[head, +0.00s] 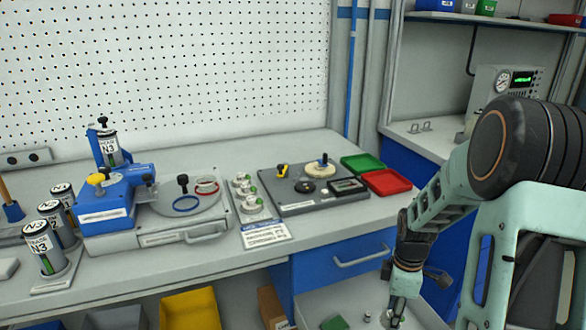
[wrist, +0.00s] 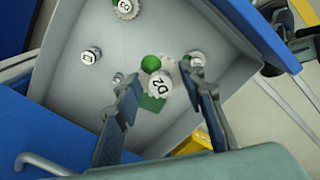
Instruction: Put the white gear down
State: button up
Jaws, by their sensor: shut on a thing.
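My gripper (wrist: 165,92) is shut on a white gear (wrist: 159,86) marked D2, with one finger on each side of it. In the head view my gripper (head: 398,314) is low at the right, over a grey bin (head: 317,302) below the bench top. The bin also fills much of the wrist view (wrist: 95,25). The held gear appears to be inside or just above the bin; its height over the floor is hard to tell.
Other white gear-like parts lie in the bin: one at the top (wrist: 126,8), one at the left (wrist: 90,55), one behind the right finger (wrist: 196,58). A blue drawer front with a handle (head: 360,258) stands beside the bin. Green (head: 362,163) and red (head: 387,181) trays are on the bench.

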jog(key=w+a+r+m+b, duration=0.2)
jog(key=a+r+m+b, duration=0.2)
jog(key=a+r+m, duration=0.85)
notch_tip(320, 180, up, 17)
jog(key=s+d+m+p, duration=0.1)
jog(key=s+m+p, duration=0.1)
jog(key=p, duration=2.7)
jog(key=shift+p, duration=0.4)
jog(key=shift+s+a, duration=0.15)
jog(key=shift+s, duration=0.05)
